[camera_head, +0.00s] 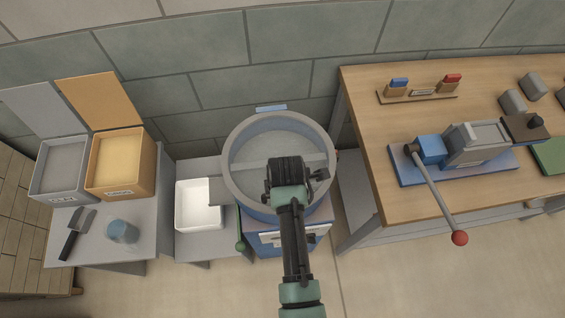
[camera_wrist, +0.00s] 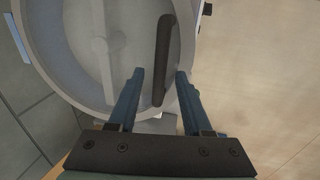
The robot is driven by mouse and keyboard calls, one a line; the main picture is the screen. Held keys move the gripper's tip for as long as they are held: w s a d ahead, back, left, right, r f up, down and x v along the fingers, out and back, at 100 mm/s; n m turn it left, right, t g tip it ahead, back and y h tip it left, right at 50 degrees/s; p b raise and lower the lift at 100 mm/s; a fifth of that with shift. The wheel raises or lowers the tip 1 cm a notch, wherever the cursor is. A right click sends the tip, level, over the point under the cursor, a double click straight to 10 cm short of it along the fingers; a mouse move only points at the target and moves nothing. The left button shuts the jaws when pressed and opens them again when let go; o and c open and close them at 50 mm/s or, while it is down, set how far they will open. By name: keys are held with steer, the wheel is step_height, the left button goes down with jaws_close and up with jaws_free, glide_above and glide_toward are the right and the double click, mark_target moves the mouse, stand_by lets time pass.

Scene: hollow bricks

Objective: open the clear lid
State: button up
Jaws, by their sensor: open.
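The clear lid (camera_head: 262,146) lies flat over the round grey drum (camera_head: 230,177) of the mixer and looks closed. In the wrist view the lid (camera_wrist: 85,25) fills the upper left, with grey shapes showing through it. A dark bar handle (camera_wrist: 163,45) stands near the lid's rim. My gripper (camera_wrist: 161,73) is open, with one blue finger on each side of the handle's near end; I cannot tell whether either finger touches it. In the head view my gripper (camera_head: 287,172) is over the front part of the lid and hides the handle.
A wooden bench (camera_head: 375,115) with a blue lever press (camera_head: 430,150) stands at the right. At the left are a white tray (camera_head: 198,222), a grey bin (camera_head: 62,178), an orange bin (camera_head: 122,175), a blue cup (camera_head: 122,232) and a trowel (camera_head: 78,232). A wall is behind the mixer.

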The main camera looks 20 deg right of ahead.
jaws_close()
stand_by(1.4)
